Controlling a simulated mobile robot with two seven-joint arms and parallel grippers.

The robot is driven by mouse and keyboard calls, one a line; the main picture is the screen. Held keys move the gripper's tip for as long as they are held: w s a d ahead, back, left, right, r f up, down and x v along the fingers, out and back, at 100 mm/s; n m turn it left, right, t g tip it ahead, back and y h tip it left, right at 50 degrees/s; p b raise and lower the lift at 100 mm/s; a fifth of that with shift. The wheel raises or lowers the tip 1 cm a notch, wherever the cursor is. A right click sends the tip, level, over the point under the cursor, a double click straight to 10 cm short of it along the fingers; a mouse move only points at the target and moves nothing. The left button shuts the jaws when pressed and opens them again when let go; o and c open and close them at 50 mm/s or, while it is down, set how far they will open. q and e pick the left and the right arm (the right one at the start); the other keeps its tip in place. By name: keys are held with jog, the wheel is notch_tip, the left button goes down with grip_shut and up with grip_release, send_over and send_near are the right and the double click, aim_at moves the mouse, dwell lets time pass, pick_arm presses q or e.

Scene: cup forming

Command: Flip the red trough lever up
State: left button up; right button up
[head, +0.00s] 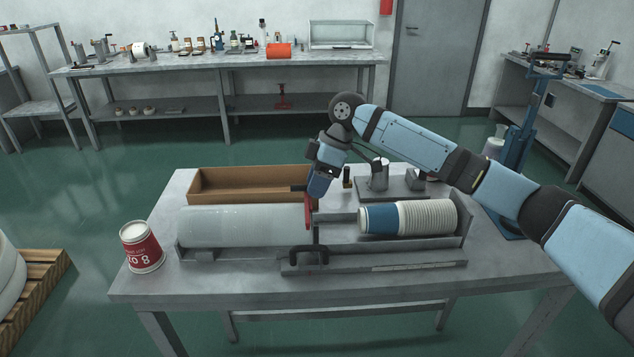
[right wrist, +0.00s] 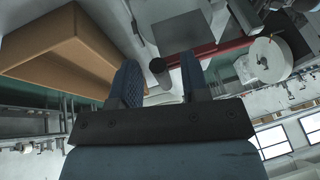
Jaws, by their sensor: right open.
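The red trough lever (head: 308,213) stands at the middle of the trough on the table, at the right end of a clear plastic-wrapped roll. A short black grip (head: 298,188) juts left near its top. My right gripper (head: 313,193) points down at it from above and covers part of it. In the right wrist view the red bar (right wrist: 222,47) crosses behind the fingers. The black grip's round end (right wrist: 158,68) shows between the two open fingertips (right wrist: 158,72); I cannot tell whether they touch it. My left gripper is not in view.
The wrapped roll (head: 243,226) lies left in the trough; stacked cups (head: 427,217) with a blue one lie right. A brown open box (head: 250,173) is behind, also in the wrist view (right wrist: 70,45). A red-white tub (head: 141,247) stands left. A black handle (head: 309,254) is in front.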

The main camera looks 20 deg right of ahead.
grip_shut()
jog(key=shift+r, duration=0.1)
